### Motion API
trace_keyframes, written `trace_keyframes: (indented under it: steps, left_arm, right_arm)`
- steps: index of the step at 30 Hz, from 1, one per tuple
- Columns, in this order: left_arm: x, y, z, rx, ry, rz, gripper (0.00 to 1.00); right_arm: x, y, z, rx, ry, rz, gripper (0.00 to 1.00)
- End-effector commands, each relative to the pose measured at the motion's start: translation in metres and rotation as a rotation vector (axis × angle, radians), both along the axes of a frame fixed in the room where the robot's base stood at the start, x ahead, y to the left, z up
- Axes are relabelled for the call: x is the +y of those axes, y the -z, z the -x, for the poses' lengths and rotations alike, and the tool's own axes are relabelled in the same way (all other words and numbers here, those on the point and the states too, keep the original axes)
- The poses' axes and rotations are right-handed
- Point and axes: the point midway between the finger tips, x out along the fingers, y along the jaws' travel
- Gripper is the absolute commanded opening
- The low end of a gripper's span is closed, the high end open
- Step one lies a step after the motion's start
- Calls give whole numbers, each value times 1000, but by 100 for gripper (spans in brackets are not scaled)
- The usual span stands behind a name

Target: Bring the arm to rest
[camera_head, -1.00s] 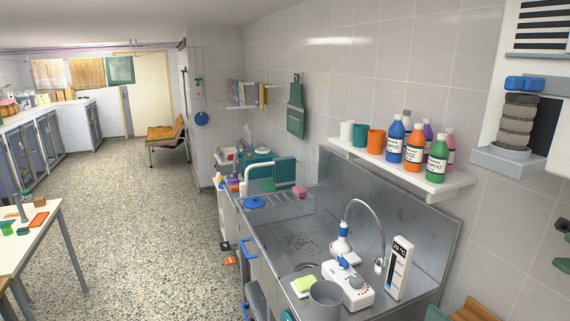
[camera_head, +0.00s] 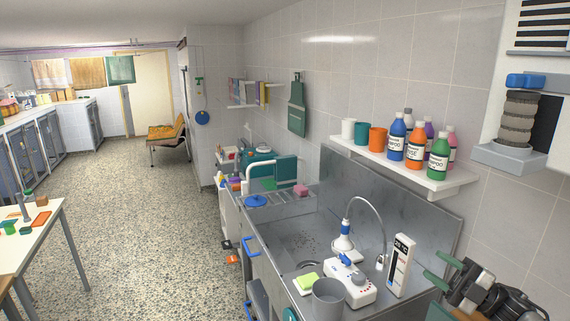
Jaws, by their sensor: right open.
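My right gripper (camera_head: 441,269) is in the lower right of the head view, pointing left. Its two teal-tipped fingers are apart, and nothing shows between them. It appears right of the white thermometer panel (camera_head: 399,265) at the sink unit, with a gap between them in the picture. The dark wrist and arm behind it run to the bottom right. My left gripper is not in view.
A steel sink unit (camera_head: 283,225) holds a grey cup (camera_head: 327,298), a white device (camera_head: 350,282) and a curved tap. A shelf (camera_head: 403,168) with several bottles hangs above. A white table (camera_head: 45,238) stands at left.

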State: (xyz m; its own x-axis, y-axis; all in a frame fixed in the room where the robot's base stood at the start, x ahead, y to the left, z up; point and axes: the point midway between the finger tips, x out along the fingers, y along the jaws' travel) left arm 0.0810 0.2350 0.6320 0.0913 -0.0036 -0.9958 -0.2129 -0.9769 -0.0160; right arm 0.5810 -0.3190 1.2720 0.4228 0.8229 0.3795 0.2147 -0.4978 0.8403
Motion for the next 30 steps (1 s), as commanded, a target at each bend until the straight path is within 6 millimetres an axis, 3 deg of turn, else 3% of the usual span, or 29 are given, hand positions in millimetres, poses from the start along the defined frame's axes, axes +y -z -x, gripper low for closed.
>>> trace_keyframes:
  steps: [1, 3, 7, 11, 17, 21, 30]
  left_arm:
    - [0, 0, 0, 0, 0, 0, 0]
    - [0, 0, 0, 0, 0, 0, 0]
    - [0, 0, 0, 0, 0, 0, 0]
    - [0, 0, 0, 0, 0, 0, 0]
    - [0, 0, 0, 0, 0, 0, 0]
    - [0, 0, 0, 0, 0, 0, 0]
    - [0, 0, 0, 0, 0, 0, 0]
  right_arm:
    - [23, 19, -1, 64, 52, -44, 40]
    - [46, 39, -3, 158, 144, -92, 40]
    - [78, 76, 3, 351, 318, -168, 40]
    - [99, 114, 23, 573, 490, -221, 40]
    - [114, 169, 83, 962, 746, -251, 40]
    - [116, 199, 144, 1252, 903, -231, 40]
    - [114, 220, 246, 1660, 1087, -152, 40]
